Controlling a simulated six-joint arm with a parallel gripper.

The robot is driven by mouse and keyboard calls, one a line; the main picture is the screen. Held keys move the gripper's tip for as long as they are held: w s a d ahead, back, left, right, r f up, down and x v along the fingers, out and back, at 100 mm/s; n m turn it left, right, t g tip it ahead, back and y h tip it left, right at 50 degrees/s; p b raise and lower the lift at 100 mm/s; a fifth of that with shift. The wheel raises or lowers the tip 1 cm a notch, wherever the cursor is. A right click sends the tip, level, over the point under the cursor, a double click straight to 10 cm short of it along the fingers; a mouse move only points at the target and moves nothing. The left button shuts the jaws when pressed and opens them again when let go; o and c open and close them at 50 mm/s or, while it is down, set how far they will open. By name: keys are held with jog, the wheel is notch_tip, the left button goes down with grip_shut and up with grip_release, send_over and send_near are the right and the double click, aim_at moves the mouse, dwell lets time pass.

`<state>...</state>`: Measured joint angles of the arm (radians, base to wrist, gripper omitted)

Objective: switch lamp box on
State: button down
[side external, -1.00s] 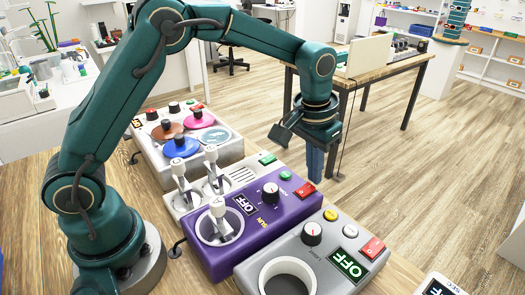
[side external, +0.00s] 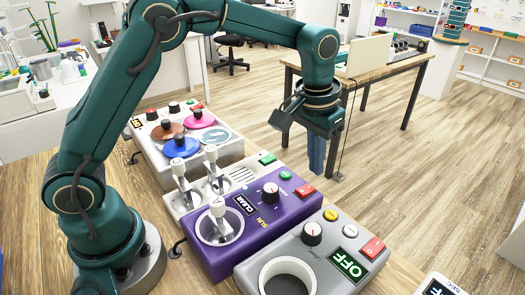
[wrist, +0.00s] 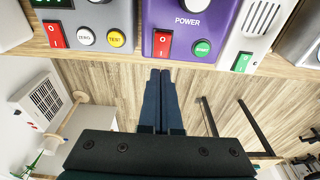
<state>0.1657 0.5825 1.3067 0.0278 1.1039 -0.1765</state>
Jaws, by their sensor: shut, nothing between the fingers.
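No box is readably labelled as a lamp box, so I cannot tell which one it is. A purple box (side external: 285,229) has a knob, a red rocker switch (side external: 305,190), a green button and a small display that seems to read CLEAR. In the wrist view its red switch (wrist: 163,44) sits beside the green START button (wrist: 202,48). My gripper (side external: 317,170) is shut and empty, beyond the purple box's switch end and apart from it. In the wrist view the fingertips (wrist: 160,74) lie just below that switch in the picture.
A grey box (side external: 315,268) with a ring, a red switch (side external: 373,248) and a display reading OFF stands in front. A light box with levers (side external: 222,185) and a box with coloured discs (side external: 192,150) stand behind. Open floor lies beyond the table edge.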

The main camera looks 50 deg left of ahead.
jog(key=shift+r, duration=2)
notch_tip(320, 180, up, 6)
jog(key=t, duration=0.1)
send_over(312, 187)
jog(key=s+a, duration=0.2)
jog(key=s+a+r+t, duration=0.2)
jog(key=s+a+r, duration=0.1)
jog(key=s, duration=0.4)
jog(key=s+f, duration=0.7)
jog(key=s, duration=0.3)
jog(key=shift+s+a+f+t, duration=0.2)
jog(key=shift+a+t, duration=0.2)
